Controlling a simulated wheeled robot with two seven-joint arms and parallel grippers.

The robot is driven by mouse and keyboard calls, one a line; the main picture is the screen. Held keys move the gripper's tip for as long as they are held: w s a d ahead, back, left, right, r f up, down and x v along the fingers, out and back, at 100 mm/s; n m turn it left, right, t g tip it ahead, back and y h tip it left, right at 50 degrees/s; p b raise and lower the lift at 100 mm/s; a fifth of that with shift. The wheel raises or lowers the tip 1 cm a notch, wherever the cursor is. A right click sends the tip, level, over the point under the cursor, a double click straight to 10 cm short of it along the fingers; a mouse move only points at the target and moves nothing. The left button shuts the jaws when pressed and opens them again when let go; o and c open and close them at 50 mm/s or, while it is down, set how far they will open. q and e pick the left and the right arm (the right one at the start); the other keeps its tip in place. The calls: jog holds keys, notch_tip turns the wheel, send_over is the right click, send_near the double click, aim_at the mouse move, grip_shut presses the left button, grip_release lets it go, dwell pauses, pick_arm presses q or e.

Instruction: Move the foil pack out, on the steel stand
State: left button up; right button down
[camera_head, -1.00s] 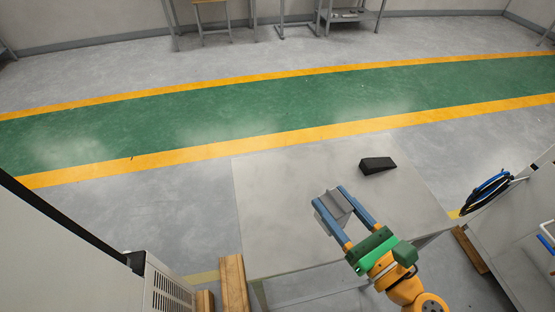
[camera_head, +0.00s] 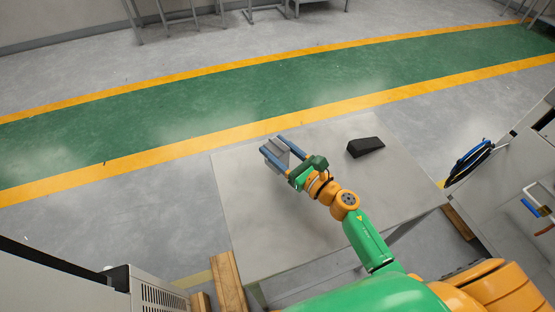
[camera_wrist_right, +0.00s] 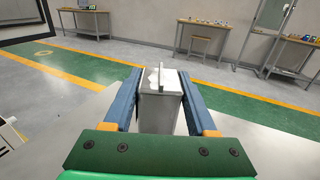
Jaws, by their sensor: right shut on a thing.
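The foil pack (camera_head: 275,154) is a silvery grey block between the blue fingers of my right gripper (camera_head: 282,154). In the right wrist view the foil pack (camera_wrist_right: 160,108) sits between both fingers of the gripper (camera_wrist_right: 160,100), which is shut on it. The pale grey steel stand (camera_head: 300,215) is a flat-topped table below the arm. The gripper is over the stand's far left part. I cannot tell whether the pack touches the top. My left gripper is not in view.
A black wedge (camera_head: 365,147) lies on the stand's far right part. Wooden beams (camera_head: 227,282) are at the stand's near left. The middle of the stand top is clear.

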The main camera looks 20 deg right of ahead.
notch_tip(320, 180, down, 3)
jog(key=shift+s+r, duration=0.15)
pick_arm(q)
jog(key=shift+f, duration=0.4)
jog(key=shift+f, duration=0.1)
pick_arm(e)
jog(key=c, duration=0.6)
grip_release()
jog(key=o, duration=0.4)
jog(key=b+v, duration=0.3)
jog(key=v, duration=0.8)
jog(key=shift+s+d, duration=0.15)
jog(key=shift+s, duration=0.15)
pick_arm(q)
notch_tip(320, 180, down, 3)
pick_arm(e)
jog(key=shift+s+d, duration=0.1)
jog(key=shift+s, duration=0.05)
